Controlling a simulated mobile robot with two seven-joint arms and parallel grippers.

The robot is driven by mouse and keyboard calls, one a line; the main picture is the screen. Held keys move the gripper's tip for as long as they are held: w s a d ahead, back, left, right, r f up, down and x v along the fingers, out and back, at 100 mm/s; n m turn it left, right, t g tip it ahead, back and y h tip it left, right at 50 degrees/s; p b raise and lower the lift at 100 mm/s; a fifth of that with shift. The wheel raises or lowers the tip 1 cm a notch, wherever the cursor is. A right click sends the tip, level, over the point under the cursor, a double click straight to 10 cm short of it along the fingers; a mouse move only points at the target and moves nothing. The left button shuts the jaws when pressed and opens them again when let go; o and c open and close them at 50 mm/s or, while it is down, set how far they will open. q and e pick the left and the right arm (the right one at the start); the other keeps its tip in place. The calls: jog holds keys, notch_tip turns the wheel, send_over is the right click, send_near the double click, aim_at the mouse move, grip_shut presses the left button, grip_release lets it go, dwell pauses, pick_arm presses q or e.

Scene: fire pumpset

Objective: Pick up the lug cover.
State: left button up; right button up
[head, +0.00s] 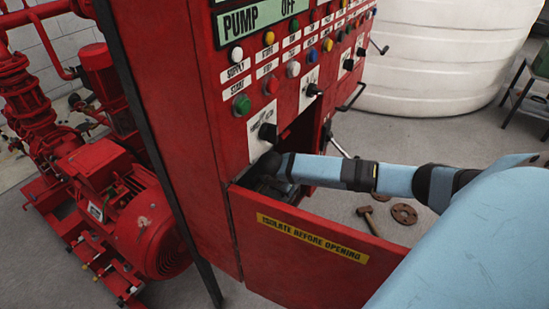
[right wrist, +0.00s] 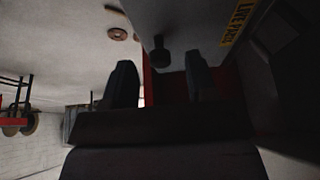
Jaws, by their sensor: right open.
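In the right wrist view a pale grey panel (right wrist: 205,20) carries a yellow label that reads in part "LIVE PARTS". A dark, short knob-like piece (right wrist: 160,55) sticks out from it. The panel may be the lug cover, but I cannot tell for certain. My right gripper (right wrist: 160,82) is open, with the dark piece lying between its two fingers in the picture and a little beyond them; no contact shows. In the head view my right arm reaches into the opening of the red cabinet (head: 185,130), and the inside there is mostly hidden. My left gripper is not in view.
The cabinet's red door (head: 290,262) stands open below my right arm. Red pumps (head: 130,215) stand left. On the floor lie a hammer (head: 369,219) and a rusty flange (head: 404,214). A white tank (head: 440,60) stands behind. Switch handles (head: 378,46) project from the panel.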

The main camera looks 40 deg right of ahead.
jog(key=shift+x, duration=1.2)
grip_shut()
jog(key=shift+r, duration=0.15)
